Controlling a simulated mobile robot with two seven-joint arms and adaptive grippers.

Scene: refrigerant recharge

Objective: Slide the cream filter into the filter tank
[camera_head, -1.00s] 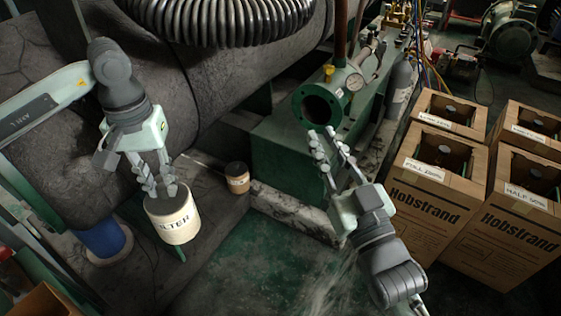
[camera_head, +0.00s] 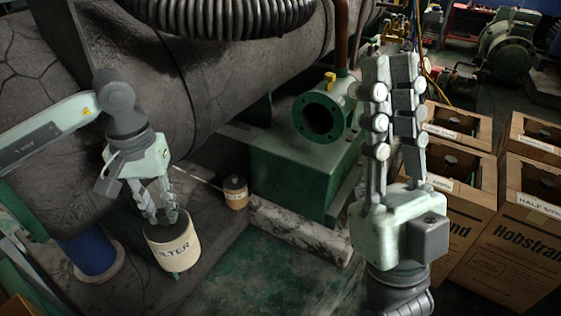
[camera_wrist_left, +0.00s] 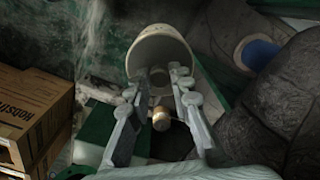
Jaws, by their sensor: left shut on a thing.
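The cream filter (camera_head: 174,248), a short cylinder labelled FILTER, hangs from my left gripper (camera_head: 160,219) in the head view. The left gripper is shut on its top. In the left wrist view the filter (camera_wrist_left: 158,48) shows between the fingers (camera_wrist_left: 158,90). The filter tank (camera_head: 320,116) is a green flanged cylinder with a dark round opening, on a green base to the right of the filter and apart from it. My right gripper (camera_head: 395,130) points upward in front of the tank's right side, its fingers slightly apart with nothing seen between them. It hides part of the tank.
A small brown-cream canister (camera_head: 235,192) stands between filter and tank. Several Hobstrand cardboard boxes (camera_head: 500,240) stand at the right. A blue cylinder (camera_head: 92,252) is at the lower left. A large dark pipe (camera_head: 230,90) runs behind. The green floor in front is clear.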

